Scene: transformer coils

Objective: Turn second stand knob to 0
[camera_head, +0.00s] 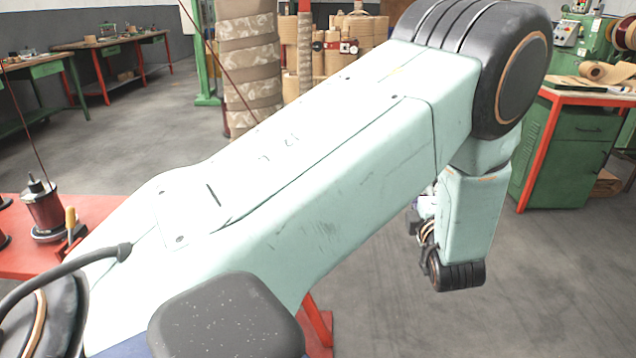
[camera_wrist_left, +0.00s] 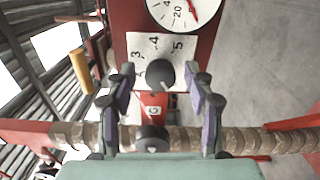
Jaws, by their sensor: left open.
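In the left wrist view, a dark round knob (camera_wrist_left: 160,73) sits on a white scale plate (camera_wrist_left: 142,44) marked 3, 4 and 5, on a red panel (camera_wrist_left: 207,42). My left gripper (camera_wrist_left: 164,76) is open, with one finger on each side of the knob. I see a gap at the right finger; I cannot tell whether the left one touches. The knob's pointer setting is not clear. In the head view my left arm crosses the picture, and its gripper and the knob do not show. My right gripper is in neither view.
A white round gauge (camera_wrist_left: 182,8) with a red needle is beside the scale plate. A yellow cylinder (camera_wrist_left: 81,72) is to the left. In the head view, a red table (camera_head: 20,262) carries a dark red spool (camera_head: 43,212). A green cabinet (camera_head: 563,150) stands at right.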

